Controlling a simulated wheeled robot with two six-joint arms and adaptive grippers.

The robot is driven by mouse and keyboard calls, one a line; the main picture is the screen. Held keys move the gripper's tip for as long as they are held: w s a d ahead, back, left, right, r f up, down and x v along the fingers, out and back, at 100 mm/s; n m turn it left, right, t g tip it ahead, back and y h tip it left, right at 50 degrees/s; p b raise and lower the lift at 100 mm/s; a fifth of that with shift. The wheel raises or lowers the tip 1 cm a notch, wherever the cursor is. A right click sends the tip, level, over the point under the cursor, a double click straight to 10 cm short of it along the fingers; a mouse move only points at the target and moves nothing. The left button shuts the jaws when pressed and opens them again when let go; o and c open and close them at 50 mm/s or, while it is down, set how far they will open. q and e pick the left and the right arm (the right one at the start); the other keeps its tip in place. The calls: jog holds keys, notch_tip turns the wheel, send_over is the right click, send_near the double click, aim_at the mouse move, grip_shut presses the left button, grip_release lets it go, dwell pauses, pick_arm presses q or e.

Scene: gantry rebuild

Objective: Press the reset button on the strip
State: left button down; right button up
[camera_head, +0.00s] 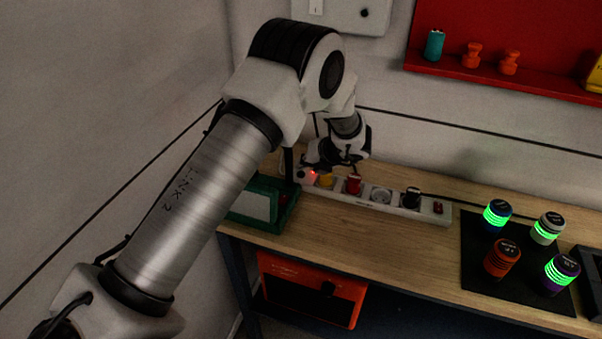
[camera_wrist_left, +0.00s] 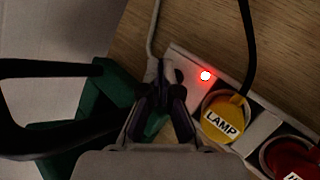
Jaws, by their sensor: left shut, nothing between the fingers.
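The white power strip (camera_head: 360,202) lies on the wooden bench, and its near-left end also shows in the wrist view (camera_wrist_left: 179,68). A small red light (camera_wrist_left: 205,76) glows at that end, also visible in the head view (camera_head: 312,174). A yellow plug marked LAMP (camera_wrist_left: 222,120) sits beside the light, and a red plug (camera_head: 353,184) follows it. My left gripper (camera_wrist_left: 162,98) is shut and empty, close over the strip's left end. My right gripper is out of view.
A green box (camera_head: 264,204) stands left of the strip. A black plug (camera_head: 411,198) and red rocker switch (camera_head: 438,208) are at its right end. A dark mat (camera_head: 480,262) with several glowing canisters lies farther right. Cords run behind the strip.

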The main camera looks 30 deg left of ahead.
aim_at(303, 174)
pick_arm(q)
jog(key=shift+f, duration=0.1)
dwell(0.3)
jog(key=shift+f+b, duration=0.35)
jog(key=shift+b, duration=0.05)
jog(key=shift+f+b, duration=0.4)
dwell(0.5)
jog(key=shift+r+p, duration=0.55)
jog(key=shift+r, duration=0.3)
jog(key=shift+r+p, duration=1.5)
jog(key=shift+r, duration=1)
